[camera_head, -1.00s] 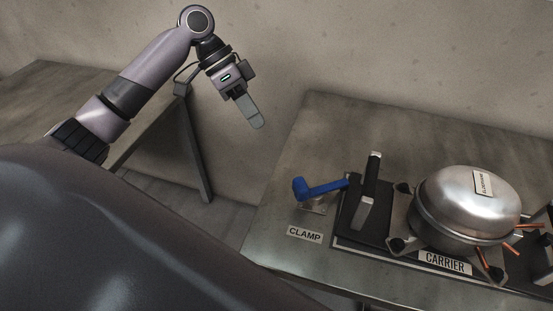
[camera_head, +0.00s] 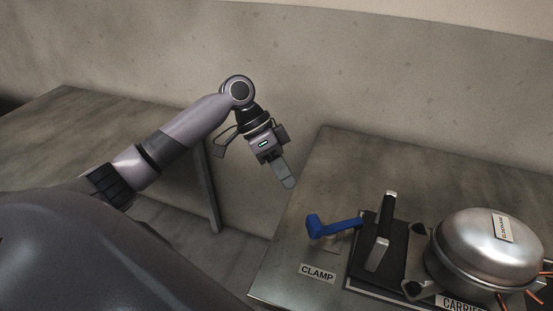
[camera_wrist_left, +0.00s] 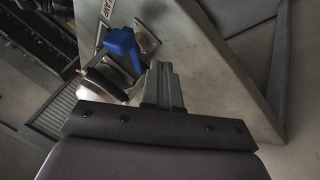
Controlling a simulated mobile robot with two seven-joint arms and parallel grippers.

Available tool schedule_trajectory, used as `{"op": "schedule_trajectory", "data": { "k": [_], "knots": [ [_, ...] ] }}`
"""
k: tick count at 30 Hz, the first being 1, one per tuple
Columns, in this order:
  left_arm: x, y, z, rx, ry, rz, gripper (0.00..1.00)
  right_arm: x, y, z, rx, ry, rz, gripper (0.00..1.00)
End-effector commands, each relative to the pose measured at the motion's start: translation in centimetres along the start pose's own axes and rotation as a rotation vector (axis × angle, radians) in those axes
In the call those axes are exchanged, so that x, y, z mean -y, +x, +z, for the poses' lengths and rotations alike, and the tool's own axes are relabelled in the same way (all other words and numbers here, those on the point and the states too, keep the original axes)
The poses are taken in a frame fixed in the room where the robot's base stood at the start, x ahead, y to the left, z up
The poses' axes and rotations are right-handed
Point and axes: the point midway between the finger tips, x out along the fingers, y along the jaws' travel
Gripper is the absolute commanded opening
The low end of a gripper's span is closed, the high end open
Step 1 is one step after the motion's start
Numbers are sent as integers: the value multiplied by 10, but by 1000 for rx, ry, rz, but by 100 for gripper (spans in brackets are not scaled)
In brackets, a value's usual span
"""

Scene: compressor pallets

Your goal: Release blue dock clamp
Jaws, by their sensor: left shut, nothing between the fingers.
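The blue dock clamp (camera_head: 333,227) is a blue lever on a small metal base at the left end of the carrier, behind the CLAMP label (camera_head: 317,273). It also shows in the left wrist view (camera_wrist_left: 122,43), just beyond and left of the fingertips. My left gripper (camera_head: 288,182) is shut and empty, pointing down near the table's left edge, above and left of the clamp and apart from it. Its closed fingers show in the left wrist view (camera_wrist_left: 160,68). My right gripper is out of view.
The dark carrier (camera_head: 400,240) has an upright handle (camera_head: 381,232) close to the clamp's right. A silver compressor (camera_head: 480,245) sits on it. The metal table (camera_head: 330,165) is bare behind the clamp. Another table (camera_head: 75,125) stands at the left, with a gap between the tables.

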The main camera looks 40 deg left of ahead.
Motion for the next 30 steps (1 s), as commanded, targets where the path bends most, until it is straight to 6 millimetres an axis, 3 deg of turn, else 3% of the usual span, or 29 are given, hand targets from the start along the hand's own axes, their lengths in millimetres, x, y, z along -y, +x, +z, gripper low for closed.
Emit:
{"op": "schedule_trajectory", "data": {
  "k": [5,15,30],
  "knots": [
    [-2,39,0,2,1,4,0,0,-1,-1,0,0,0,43],
    [-33,51,0,1,1,-1,0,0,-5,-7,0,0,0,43],
    [-36,53,-1,0,0,-1,0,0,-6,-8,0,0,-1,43]
  ]
}}
